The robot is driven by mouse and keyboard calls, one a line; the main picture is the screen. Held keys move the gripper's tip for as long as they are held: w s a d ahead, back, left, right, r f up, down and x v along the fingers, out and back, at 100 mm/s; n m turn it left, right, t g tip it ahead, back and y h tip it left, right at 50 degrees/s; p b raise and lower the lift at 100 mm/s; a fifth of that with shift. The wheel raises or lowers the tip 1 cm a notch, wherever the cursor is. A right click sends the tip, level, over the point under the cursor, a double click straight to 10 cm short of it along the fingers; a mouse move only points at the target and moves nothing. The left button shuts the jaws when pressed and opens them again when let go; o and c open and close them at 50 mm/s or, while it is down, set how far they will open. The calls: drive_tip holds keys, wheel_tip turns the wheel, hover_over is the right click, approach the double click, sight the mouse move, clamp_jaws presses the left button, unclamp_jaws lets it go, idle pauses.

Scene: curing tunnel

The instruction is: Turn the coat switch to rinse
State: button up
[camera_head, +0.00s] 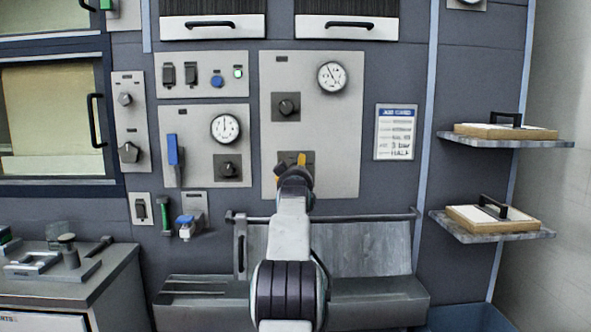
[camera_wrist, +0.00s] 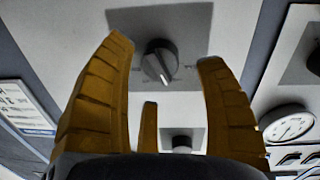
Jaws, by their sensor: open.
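My gripper (camera_head: 291,160) is in front of the lower dark plate on the tall light panel (camera_head: 335,135). In the wrist view my gripper (camera_wrist: 165,52) is open, with its yellow fingers apart and empty. A round dark knob (camera_wrist: 160,64) with a pale pointer line shows between the fingertips on that plate. I cannot tell whether the fingers touch it. In the head view my gripper hides this knob. A second dark knob (camera_head: 287,106) sits higher on the same panel; the wrist view shows it (camera_wrist: 182,142) low between the fingers. I cannot read which is the coat switch.
A gauge (camera_head: 332,77) is at the panel's upper right. Left stands a panel with a gauge (camera_head: 226,128), a knob (camera_head: 228,168) and a blue lever (camera_head: 174,150). A printed card (camera_head: 396,132) hangs right. A metal trough with a rail (camera_head: 370,250) lies below.

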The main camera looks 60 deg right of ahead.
drive_tip(key=shift+p+x, duration=0.75)
drive_tip(key=shift+x, duration=0.8)
drive_tip(key=c, duration=1.2)
